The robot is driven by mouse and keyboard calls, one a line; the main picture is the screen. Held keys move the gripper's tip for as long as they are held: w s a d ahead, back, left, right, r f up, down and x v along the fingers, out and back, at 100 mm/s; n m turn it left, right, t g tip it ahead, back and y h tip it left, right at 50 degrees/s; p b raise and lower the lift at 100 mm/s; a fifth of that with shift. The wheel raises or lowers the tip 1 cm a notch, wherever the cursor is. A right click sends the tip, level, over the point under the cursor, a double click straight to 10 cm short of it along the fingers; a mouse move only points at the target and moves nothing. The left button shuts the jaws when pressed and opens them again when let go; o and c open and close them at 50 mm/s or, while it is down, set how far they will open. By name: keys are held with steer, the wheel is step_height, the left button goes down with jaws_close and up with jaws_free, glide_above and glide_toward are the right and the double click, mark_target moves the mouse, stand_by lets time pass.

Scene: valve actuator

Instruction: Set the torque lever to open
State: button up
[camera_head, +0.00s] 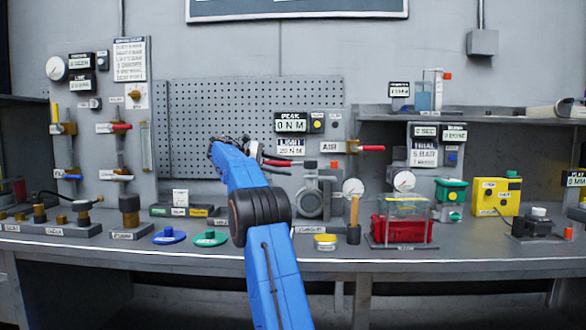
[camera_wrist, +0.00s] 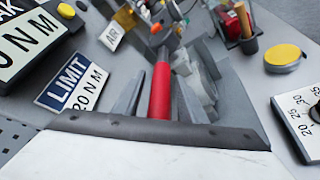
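The torque lever has a red handle (camera_wrist: 160,88), which lies lengthwise in the middle of the wrist view. My gripper (camera_wrist: 161,82) has one grey finger on each side of the handle, with a visible gap on both sides, so it looks open around the lever. In the head view, my gripper (camera_head: 256,151) is at the wall panel below the torque display (camera_head: 291,123). A red handle (camera_head: 277,163) shows just right of it there. The lever's pivot is mostly hidden, and contact with the fingers cannot be made out.
The LIMIT plate (camera_wrist: 74,82) is close left of the fingers. A round grey fitting (camera_head: 309,203) is below. The red AIR lever (camera_head: 372,148) is to the right. A wooden-handled tool (camera_head: 354,210) and a red box (camera_head: 402,229) stand on the bench (camera_head: 180,250).

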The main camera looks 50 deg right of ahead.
steer(key=shift+s+d+f, duration=0.1)
steer(key=shift+s+d, duration=0.05)
steer(key=shift+d, duration=0.05)
jaws_close()
